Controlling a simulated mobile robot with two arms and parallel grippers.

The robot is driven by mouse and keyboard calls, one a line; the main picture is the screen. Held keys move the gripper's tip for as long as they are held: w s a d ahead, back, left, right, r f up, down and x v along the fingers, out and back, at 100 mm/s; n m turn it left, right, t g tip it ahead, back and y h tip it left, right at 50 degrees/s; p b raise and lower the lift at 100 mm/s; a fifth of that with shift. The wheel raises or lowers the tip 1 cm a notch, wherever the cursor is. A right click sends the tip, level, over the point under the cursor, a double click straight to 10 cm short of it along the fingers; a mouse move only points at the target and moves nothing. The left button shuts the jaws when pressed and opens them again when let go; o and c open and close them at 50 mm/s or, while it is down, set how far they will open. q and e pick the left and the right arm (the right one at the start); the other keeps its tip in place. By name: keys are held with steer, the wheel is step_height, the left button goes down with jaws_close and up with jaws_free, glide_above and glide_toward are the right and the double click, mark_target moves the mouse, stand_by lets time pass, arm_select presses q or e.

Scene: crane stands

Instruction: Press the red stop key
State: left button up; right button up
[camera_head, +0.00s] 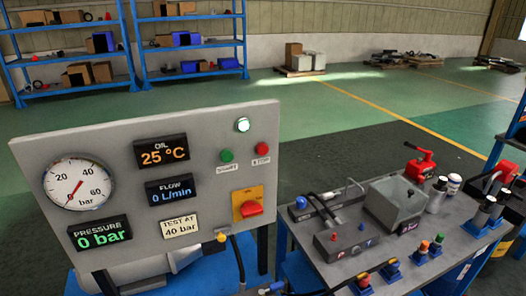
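The grey control panel (110,143) stands upright at the left, facing me. The round red stop key (262,149) is near its upper right edge, with a small label under it. A round green start key (226,156) is just left of it, and a lit pale green lamp (243,124) is above them. A red switch (251,209) on a yellow plate is a separate control below the keys. Nothing covers the stop key. Neither of my grippers is in view.
The pressure display (99,233) reads 0 bar, the flow display (169,190) 0 L/min, the oil display (162,152) 25 °C. A workbench (458,244) with a grey box, hoses and fittings stands close right of the panel. Blue shelves (193,47) stand far behind; the floor between is open.

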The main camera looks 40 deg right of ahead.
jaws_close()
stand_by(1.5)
